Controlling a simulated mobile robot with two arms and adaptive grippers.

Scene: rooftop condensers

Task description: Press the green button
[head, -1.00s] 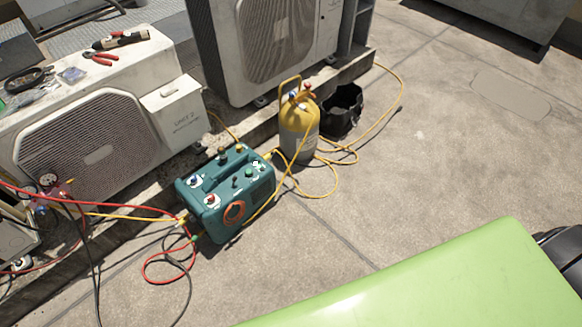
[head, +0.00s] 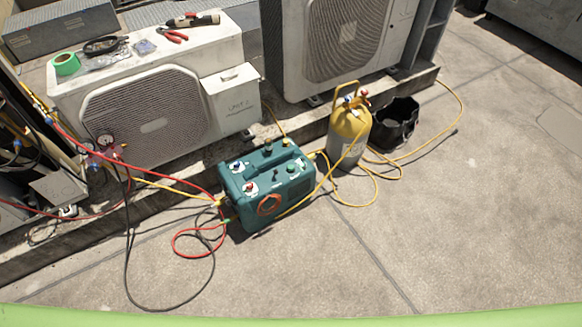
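The teal recovery machine (head: 243,212) stands on the concrete floor near the middle of the head view, in front of the condenser units. Its top panel carries a blue knob, a red knob, a small black switch and a small green button (head: 291,168) towards the right side. The button is small in the picture, and I cannot tell whether it is pressed. Neither of my grippers is in view.
Hoses and a red-black loop (head: 195,243) lie left of the machine. A yellow cylinder (head: 350,128) and a black bucket (head: 397,122) stand to its right, with yellow hose around them. White condenser units (head: 145,123) stand behind. The floor in front is mostly clear.

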